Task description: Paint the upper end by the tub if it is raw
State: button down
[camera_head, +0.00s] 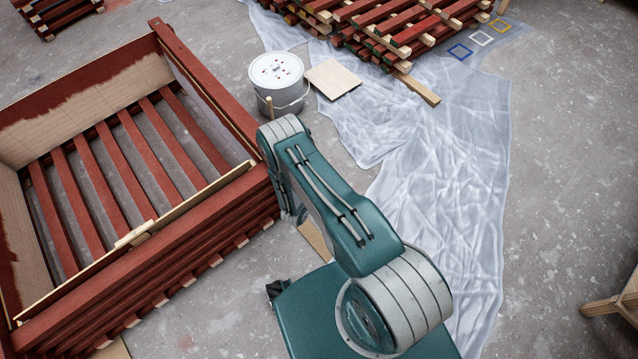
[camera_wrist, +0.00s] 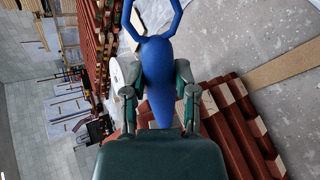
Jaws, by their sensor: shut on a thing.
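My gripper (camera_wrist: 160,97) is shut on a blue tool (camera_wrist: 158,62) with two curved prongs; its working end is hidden. In the head view my arm covers the gripper. The white tub (camera_head: 277,85), its lid spotted red, stands beyond the stack of red battens (camera_head: 165,258). By the tub, a pale, raw-looking wooden end (camera_head: 269,104) sticks up beside the near corner of the stack; which piece it belongs to is unclear. In the wrist view a white round shape, likely the tub (camera_wrist: 117,76), shows left of the tool, and red battens with pale ends (camera_wrist: 235,125) lie right.
A bare plywood square (camera_head: 333,80) lies beside the tub. A clear plastic sheet (camera_head: 440,190) spreads to the right, with another batten stack (camera_head: 385,25) at the back. A wooden stool or trestle (camera_head: 615,303) stands at the right edge. Concrete floor (camera_head: 565,170) is free there.

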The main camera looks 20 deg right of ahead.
jog(key=shift+s+d, duration=0.25)
jog(key=shift+s, duration=0.45)
jog(key=shift+s+d, duration=0.2)
jog(key=shift+s, duration=0.45)
jog(key=shift+s+d, duration=0.25)
jog(key=shift+s, duration=0.45)
jog(key=s, duration=0.1)
jog(key=s+d, duration=0.1)
jog(key=s, duration=0.1)
